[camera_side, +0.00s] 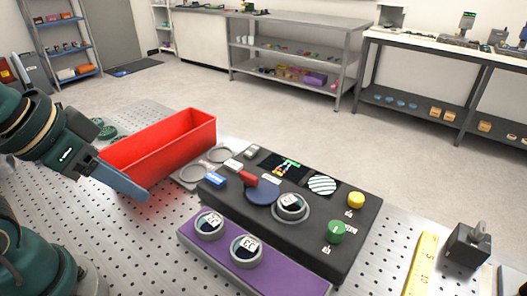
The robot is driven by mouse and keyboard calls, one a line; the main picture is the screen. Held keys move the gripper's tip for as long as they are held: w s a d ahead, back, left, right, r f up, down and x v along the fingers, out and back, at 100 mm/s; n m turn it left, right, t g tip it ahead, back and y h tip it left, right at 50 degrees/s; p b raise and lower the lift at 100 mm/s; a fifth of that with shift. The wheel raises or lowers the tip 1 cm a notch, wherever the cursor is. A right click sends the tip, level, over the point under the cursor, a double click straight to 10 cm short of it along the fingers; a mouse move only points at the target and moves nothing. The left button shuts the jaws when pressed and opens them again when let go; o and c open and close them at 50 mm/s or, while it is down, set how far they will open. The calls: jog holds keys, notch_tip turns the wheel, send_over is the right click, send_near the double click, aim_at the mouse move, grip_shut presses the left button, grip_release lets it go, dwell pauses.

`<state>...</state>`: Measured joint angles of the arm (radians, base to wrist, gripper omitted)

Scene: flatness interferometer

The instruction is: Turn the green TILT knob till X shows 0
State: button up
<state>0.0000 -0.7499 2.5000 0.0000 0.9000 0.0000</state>
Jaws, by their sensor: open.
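The green knob (336,231) stands on the right front of the black instrument box (339,258), with a small white label beside it. The label is too small to read. A yellow knob (356,200) stands behind it. A dark screen (283,166) with small coloured marks and a round striped pattern (321,184) are on the box top. I cannot read an X value. My gripper (143,196) is at the left, in front of the red bin, open and empty, well away from the green knob. Its fingers overlap in this view.
A red bin (206,133) stands behind my gripper. A purple block (192,239) with two round pieces lies in front of the box. A round piece and a red-handled item (249,179) sit on the box. A yellow ruler (422,262) and a dark block (467,245) lie right.

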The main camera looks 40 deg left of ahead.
aim_at(335, 228)
jog(key=shift+o, duration=0.3)
jog(key=shift+o, duration=1.3)
jog(key=shift+w, duration=0.1)
jog(key=w+d+r+t+h, duration=0.1)
jog(key=w+d+r+t, duration=0.2)
jog(key=w, duration=0.3)
jog(key=w+d+r+m+t+h, duration=0.1)
jog(key=w+d+r+t, duration=0.15)
jog(key=w, duration=0.35)
jog(key=w+d+r+t+h, duration=0.1)
jog(key=w+d+r+t, duration=0.15)
jog(key=w, duration=0.35)
jog(key=w+d+f+m+t+h, duration=0.1)
jog(key=w+d+f+m+h, duration=0.1)
jog(key=d+f, duration=0.5)
jog(key=s+d+f+g, duration=0.1)
jog(key=d+f, duration=0.1)
jog(key=f, duration=0.1)
jog(key=s+d+f+m, duration=0.1)
jog(key=s+d+f, duration=0.1)
jog(key=d+f, duration=0.1)
jog(key=s+d+f+m+g+h, duration=0.1)
jog(key=d+f, duration=0.1)
jog(key=f, duration=0.2)
jog(key=shift+s+d+f+g, duration=0.15)
jog(key=shift+s+d+g, duration=0.05)
jog(key=shift+s+g, duration=0.1)
jog(key=shift+x, duration=2.45)
grip_shut()
